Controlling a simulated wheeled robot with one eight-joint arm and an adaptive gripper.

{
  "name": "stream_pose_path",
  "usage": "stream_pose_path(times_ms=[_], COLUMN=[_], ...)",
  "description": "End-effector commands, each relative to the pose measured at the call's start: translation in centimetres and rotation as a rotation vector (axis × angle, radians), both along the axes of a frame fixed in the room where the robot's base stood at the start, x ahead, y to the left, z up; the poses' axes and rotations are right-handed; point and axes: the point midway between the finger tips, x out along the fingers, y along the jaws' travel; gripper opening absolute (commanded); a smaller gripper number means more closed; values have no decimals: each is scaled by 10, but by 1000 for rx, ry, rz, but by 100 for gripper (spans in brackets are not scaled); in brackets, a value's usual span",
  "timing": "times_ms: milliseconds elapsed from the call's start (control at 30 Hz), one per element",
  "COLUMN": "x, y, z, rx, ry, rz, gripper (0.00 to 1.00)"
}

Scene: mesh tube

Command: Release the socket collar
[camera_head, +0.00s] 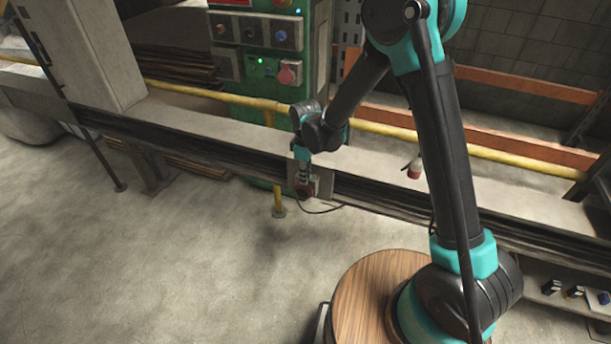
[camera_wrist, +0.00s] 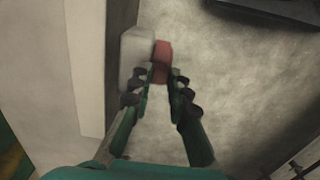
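A grey socket box (camera_wrist: 133,57) is fixed to the side of the low beam, with a red round collar (camera_wrist: 162,60) on its outer side. The red collar also shows small and dark in the head view (camera_head: 303,191). My gripper (camera_wrist: 161,73) points at the collar, its two dark fingertips one on either side of it. The fingertips stand apart at about the collar's width. I cannot tell whether they touch it. In the head view my gripper (camera_head: 304,174) reaches down onto the socket from above, hiding part of it.
A red and white plug-like piece (camera_head: 415,168) is on the beam (camera_head: 372,165) to the right. A black cable (camera_head: 325,211) hangs below the socket. A yellow rail (camera_head: 385,130) and green control cabinet (camera_head: 265,70) stand behind. The floor (camera_head: 180,265) in front is clear.

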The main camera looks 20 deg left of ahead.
Motion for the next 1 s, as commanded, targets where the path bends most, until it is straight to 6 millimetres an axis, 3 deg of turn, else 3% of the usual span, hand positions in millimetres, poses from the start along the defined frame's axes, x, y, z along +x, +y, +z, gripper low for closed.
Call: stream_pose_path(times_ms=[100, 767, 800, 933, 1000], x=[0, 1, 1, 1, 1], y=[0, 11, 11, 11, 11], z=[0, 0, 0, 0, 0], rx=[0, -137, -137, -136, -136], ry=[0, 11, 11, 11, 11], rz=[0, 0, 0, 0, 0], gripper=[0, 0, 20, 37, 38])
